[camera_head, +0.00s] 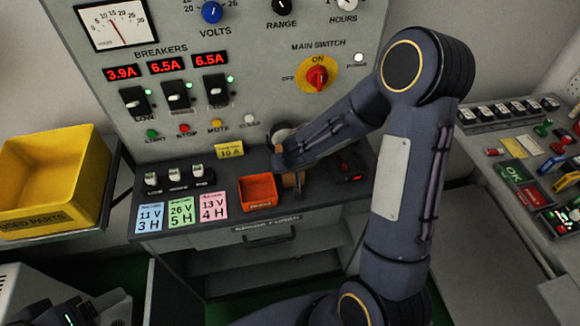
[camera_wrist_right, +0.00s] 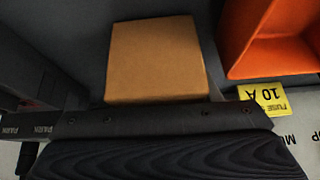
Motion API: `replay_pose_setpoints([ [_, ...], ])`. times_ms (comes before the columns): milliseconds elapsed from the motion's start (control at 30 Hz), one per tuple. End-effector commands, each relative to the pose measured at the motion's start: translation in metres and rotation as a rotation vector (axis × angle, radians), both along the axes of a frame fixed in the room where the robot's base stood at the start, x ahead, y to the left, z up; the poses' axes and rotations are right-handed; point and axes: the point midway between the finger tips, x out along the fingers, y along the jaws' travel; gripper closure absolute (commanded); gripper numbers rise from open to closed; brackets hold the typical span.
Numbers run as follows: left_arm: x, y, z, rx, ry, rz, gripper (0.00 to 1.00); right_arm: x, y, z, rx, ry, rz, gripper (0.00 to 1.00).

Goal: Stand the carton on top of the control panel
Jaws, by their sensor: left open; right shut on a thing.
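The carton (camera_wrist_right: 155,60) is a plain brown box, seen between the fingers of my right gripper (camera_wrist_right: 155,105) in the right wrist view. In the head view only a small brown part of the carton (camera_head: 292,181) shows beside the orange bin, with my right gripper (camera_head: 290,170) hiding the rest. The right gripper is shut on it, low over the console's ledge; I cannot tell whether the carton touches the ledge. The grey control panel (camera_head: 255,75) rises behind, and its top edge is out of view. My left gripper (camera_head: 88,312) is open at the bottom left, far from the carton.
An orange bin (camera_head: 258,191) stands left of the carton, also in the right wrist view (camera_wrist_right: 262,50). A yellow fuse label (camera_head: 229,149) is behind it. Coloured cards (camera_head: 180,212) and small switches (camera_head: 178,178) fill the ledge's left. A yellow bin (camera_head: 50,180) stands left, another switch console (camera_head: 530,160) right.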

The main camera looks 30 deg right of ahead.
Motion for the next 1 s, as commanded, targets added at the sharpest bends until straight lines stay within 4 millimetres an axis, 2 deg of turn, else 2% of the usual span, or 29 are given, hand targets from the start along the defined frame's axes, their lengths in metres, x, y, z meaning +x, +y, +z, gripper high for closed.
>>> replay_pose_setpoints([
  [300, 0.000, 0.000, -0.006, 0.000, 0.000, 0.000, 0.30, 0.000, 0.000, -0.003, 0.001, -0.001, -0.002, 0.72],
  [333, 0.000, 0.000, -0.005, 0.000, 0.000, 0.000, 0.30, 0.000, 0.000, -0.003, 0.000, 0.000, -0.001, 0.42],
  [400, 0.000, 0.000, -0.004, 0.000, 0.000, 0.000, 0.30, 0.000, 0.000, -0.002, 0.000, 0.000, -0.001, 0.34],
  [667, 0.000, 0.000, -0.003, 0.000, 0.000, 0.000, 0.30, 0.000, 0.000, -0.001, 0.000, 0.000, 0.000, 0.34],
  [767, 0.000, 0.000, 0.004, 0.000, 0.000, 0.000, 0.30, 0.000, 0.000, 0.004, 0.000, 0.000, 0.001, 0.34],
  [867, 0.000, 0.000, 0.004, 0.000, -0.001, 0.000, 0.30, -0.006, 0.002, 0.015, 0.000, -0.003, 0.000, 0.34],
  [1000, 0.000, 0.000, 0.009, 0.000, 0.000, 0.000, 0.30, -0.020, 0.005, 0.042, 0.001, -0.005, -0.001, 0.34],
])
